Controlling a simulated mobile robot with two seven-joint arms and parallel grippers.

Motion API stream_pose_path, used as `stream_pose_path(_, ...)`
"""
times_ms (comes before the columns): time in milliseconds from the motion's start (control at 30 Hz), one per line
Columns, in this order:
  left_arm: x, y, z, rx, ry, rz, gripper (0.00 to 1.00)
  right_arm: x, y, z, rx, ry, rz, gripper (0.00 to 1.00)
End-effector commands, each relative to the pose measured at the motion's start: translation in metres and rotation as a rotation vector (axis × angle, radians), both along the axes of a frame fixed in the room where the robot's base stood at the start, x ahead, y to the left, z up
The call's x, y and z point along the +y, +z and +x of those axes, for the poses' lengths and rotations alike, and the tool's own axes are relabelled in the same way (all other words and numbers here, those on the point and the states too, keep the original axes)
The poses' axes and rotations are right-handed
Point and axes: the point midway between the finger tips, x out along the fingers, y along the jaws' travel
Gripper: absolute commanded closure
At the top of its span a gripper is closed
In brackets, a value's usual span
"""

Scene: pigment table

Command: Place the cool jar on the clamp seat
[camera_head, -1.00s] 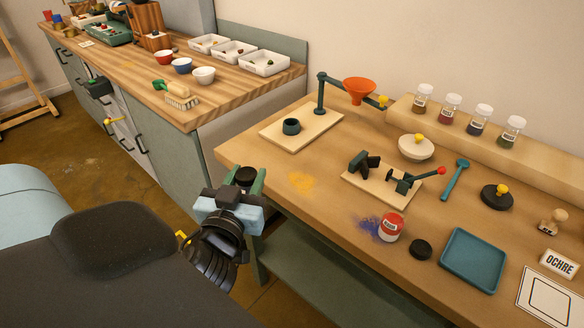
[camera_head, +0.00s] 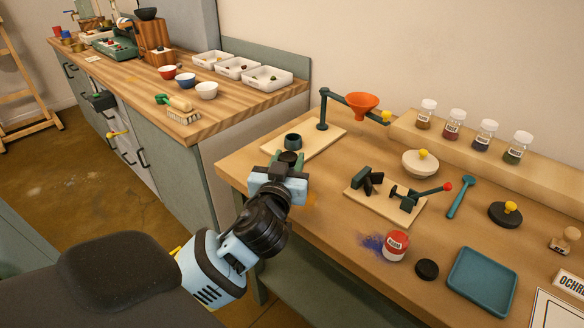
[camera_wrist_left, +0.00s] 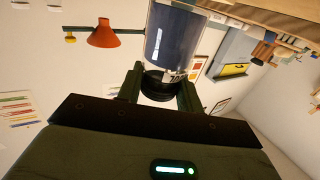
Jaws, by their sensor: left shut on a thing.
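My left gripper (camera_head: 290,160) is over the left end of the table, just in front of the funnel stand's board. It is shut on a jar; only the dark lid shows between its fingers in the head view. In the left wrist view the jar (camera_wrist_left: 174,40) is clear with dark blue contents, and its black lid (camera_wrist_left: 160,86) sits between the fingers. The clamp (camera_head: 406,200) stands on a pale board (camera_head: 381,212) to the right of the gripper, with dark jaws (camera_head: 369,181) and a red-tipped handle. The seat looks empty. My right gripper is not in view.
The funnel stand (camera_head: 323,112) with an orange funnel (camera_head: 362,106) rises behind the gripper. Several jars line the back shelf.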

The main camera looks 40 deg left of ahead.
Motion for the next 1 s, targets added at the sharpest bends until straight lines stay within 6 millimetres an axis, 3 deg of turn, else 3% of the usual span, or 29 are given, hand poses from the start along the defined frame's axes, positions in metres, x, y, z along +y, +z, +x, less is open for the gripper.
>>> stream_pose_path(233,0.002,-0.003,0.020,0.001,0.001,0.002,1.00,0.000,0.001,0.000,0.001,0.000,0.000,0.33)
stream_pose_path(433,0.001,-0.030,0.017,0.003,0.000,0.001,1.00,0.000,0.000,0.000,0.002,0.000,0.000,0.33)
stream_pose_path(933,0.001,-0.039,0.017,0.001,-0.001,0.000,1.00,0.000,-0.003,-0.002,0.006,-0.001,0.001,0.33)
stream_pose_path(967,0.001,-0.038,0.017,0.001,-0.001,0.000,0.60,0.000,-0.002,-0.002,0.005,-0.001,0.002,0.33)
stream_pose_path(1000,0.001,-0.037,0.017,0.001,-0.001,0.000,0.55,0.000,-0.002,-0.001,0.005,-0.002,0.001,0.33)
